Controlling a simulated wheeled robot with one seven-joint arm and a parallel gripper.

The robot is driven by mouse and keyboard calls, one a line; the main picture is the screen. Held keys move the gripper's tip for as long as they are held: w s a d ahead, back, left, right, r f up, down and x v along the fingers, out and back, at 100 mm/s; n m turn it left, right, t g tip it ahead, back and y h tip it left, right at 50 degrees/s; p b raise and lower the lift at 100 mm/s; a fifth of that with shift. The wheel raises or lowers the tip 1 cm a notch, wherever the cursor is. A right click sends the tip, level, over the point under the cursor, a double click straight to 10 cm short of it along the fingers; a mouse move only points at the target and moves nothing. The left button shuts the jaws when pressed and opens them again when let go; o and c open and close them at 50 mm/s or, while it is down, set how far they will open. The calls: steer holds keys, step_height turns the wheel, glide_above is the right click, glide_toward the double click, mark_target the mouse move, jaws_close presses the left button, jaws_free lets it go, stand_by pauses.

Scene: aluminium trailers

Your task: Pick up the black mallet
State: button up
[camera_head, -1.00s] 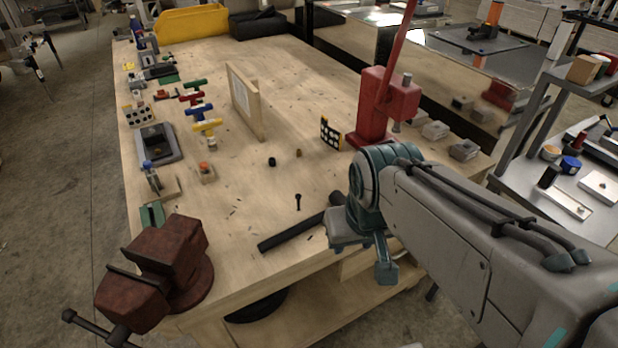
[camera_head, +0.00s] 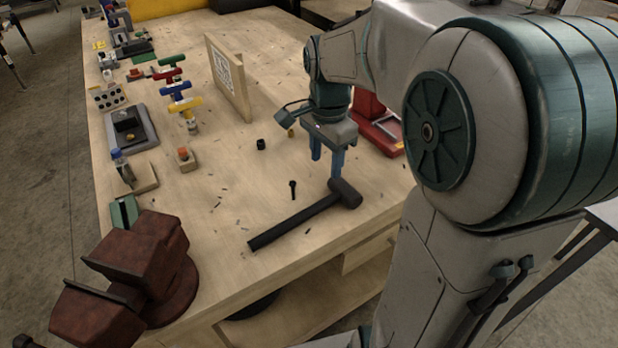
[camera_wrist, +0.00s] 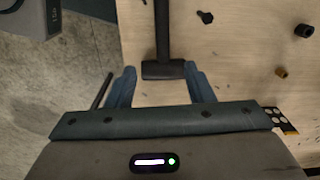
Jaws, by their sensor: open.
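The black mallet (camera_head: 300,216) lies flat near the front edge of the wooden workbench (camera_head: 222,262). Its handle points to the lower left and its head is at the right end. My gripper (camera_head: 327,170) is open and empty above the bench, just behind the mallet head. In the wrist view the fingers of my gripper (camera_wrist: 160,85) point toward the mallet head (camera_wrist: 163,70), which shows between the two fingertips. I cannot tell the exact height gap between them.
A small black bolt (camera_head: 293,188) stands just behind the handle. A red-brown vise (camera_head: 140,262) is at the front left corner. A wooden panel (camera_head: 228,80), a red press (camera_head: 375,125) and several coloured clamps (camera_head: 180,95) stand farther back. The bench around the handle is mostly clear.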

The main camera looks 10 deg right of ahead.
glide_above(321, 202)
steer(key=shift+m, duration=0.3)
steer(key=f, duration=0.8)
steer(key=shift+d+f, duration=0.25)
steer(key=shift+d, duration=0.05)
steer(key=f, duration=0.5)
steer(key=shift+a+f, duration=0.25)
steer(key=shift+f, duration=0.05)
jaws_close()
